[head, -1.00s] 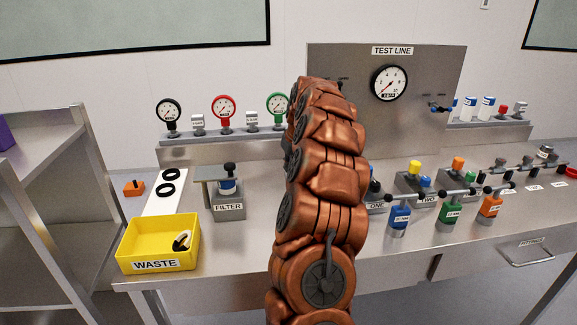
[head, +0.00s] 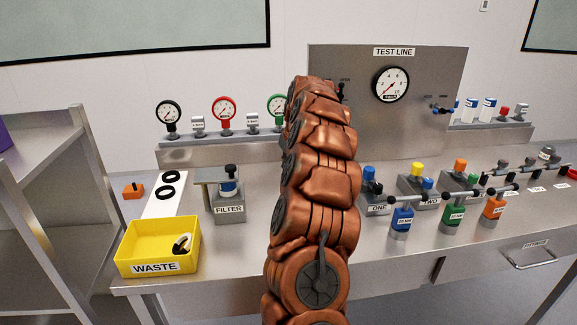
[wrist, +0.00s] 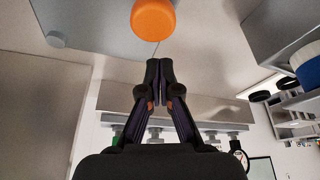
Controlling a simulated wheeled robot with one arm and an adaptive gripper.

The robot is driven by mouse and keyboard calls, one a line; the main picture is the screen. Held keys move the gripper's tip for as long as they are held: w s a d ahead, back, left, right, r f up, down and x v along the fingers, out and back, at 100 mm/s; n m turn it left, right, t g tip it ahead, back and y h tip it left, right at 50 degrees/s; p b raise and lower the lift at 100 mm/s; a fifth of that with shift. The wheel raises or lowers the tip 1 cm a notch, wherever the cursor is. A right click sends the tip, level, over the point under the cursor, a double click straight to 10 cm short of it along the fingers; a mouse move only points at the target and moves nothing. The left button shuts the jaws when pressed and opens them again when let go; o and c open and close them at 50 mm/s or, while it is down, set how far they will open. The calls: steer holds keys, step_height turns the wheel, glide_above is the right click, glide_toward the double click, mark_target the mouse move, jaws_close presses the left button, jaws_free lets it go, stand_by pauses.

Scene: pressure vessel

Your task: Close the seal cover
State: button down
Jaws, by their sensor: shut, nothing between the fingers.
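My gripper (wrist: 158,66) is shut and empty in the wrist view, its fingertips together. Just beyond the tips, apart in the picture, is a round orange knob-like part (wrist: 153,19) near the edge of a flat grey plate (wrist: 92,22). I cannot tell whether this plate is the seal cover, or whether the tips touch anything. In the head view my arm hides my gripper and the bench behind it. No part there is labelled as the seal cover. The FILTER stand (head: 229,207) left of my arm has a flat grey plate (head: 203,176) at its top left.
The yellow WASTE bin (head: 190,250) holds a black-and-white ring. Two black rings (head: 167,192) lie on a white strip. Several capped blocks and small T-handled canisters (head: 453,214) stand right of my arm. Gauges (head: 224,108) line the ledge behind. The TEST LINE panel (head: 430,75) stands at the back.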

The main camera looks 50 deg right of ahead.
steer(key=w+b+v, duration=0.1)
steer(key=b+v, duration=0.1)
steer(key=v, duration=0.8)
steer(key=shift+d+r, duration=0.2)
steer(key=shift+w, duration=0.1)
steer(key=a+n+y, duration=0.2)
steer(key=a, duration=1.6)
steer(key=s+a+f+n+g, duration=0.1)
steer(key=s+a, duration=0.2)
steer(key=a, duration=0.4)
steer(key=s+a+f+g, duration=0.1)
steer(key=s+a, duration=0.3)
steer(key=a, duration=0.4)
steer(key=s+a+f+g, duration=0.1)
steer(key=s+a+f, duration=0.2)
steer(key=s, duration=0.6)
steer(key=s+a+f+g, duration=0.1)
steer(key=s+a+f, duration=0.3)
steer(key=s, duration=0.5)
steer(key=s+a+f+g+h, duration=0.1)
steer(key=s+a+f, duration=0.3)
steer(key=s, duration=0.5)
steer(key=shift+s+f+g, duration=0.3)
steer(key=shift+s+f, duration=0.1)
